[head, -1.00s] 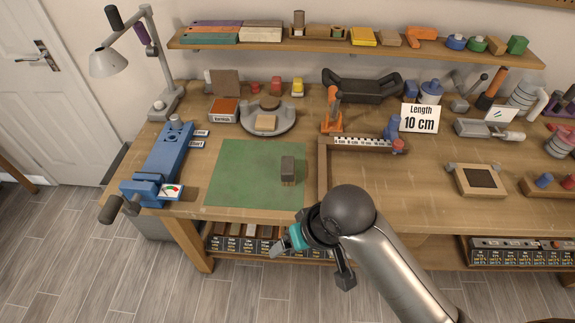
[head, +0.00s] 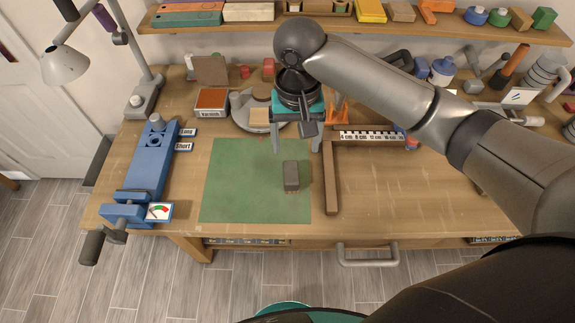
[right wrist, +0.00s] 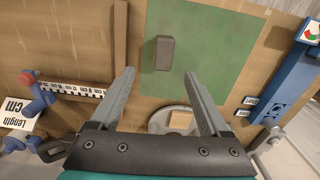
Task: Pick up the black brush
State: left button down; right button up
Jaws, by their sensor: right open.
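The brush (head: 291,174) is a small dark grey block standing on the right part of the green mat (head: 235,185) on the workbench. In the right wrist view the brush (right wrist: 164,52) lies just beyond and between the two fingertips. My right gripper (head: 296,146) is open and empty, with its fingers pointing down above the mat's far edge, behind the brush and apart from it. In the right wrist view the right gripper (right wrist: 160,75) shows both fingers spread wide. My left gripper is out of view.
A wooden length gauge (head: 331,180) with a printed scale stands right of the mat. A blue vise-like tool (head: 150,165) is at the left. A round grey tray (head: 247,118) lies behind the mat. A loaded shelf (head: 345,24) runs above the bench.

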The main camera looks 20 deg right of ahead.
aim_at(291, 172)
jog(key=f, duration=0.4)
jog(key=shift+s+b, duration=0.25)
jog(key=shift+b, duration=0.05)
notch_tip(291, 172, down, 5)
jog(key=shift+w+r+b, duration=0.1)
jog(key=shift+b, duration=0.25)
jog(key=shift+w+a+f, duration=0.1)
jog(key=shift+a+f, duration=0.05)
jog(key=shift+f, duration=0.35)
jog(key=f, duration=0.2)
jog(key=f+b, duration=0.1)
jog(key=shift+w+a+f, duration=0.2)
jog(key=shift+w+f, duration=0.05)
jog(key=shift+w, duration=0.05)
jog(key=shift+f, duration=0.4)
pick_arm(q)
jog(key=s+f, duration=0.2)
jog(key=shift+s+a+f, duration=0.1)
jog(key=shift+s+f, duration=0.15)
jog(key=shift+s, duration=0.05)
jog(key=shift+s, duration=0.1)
pick_arm(e)
grip_shut()
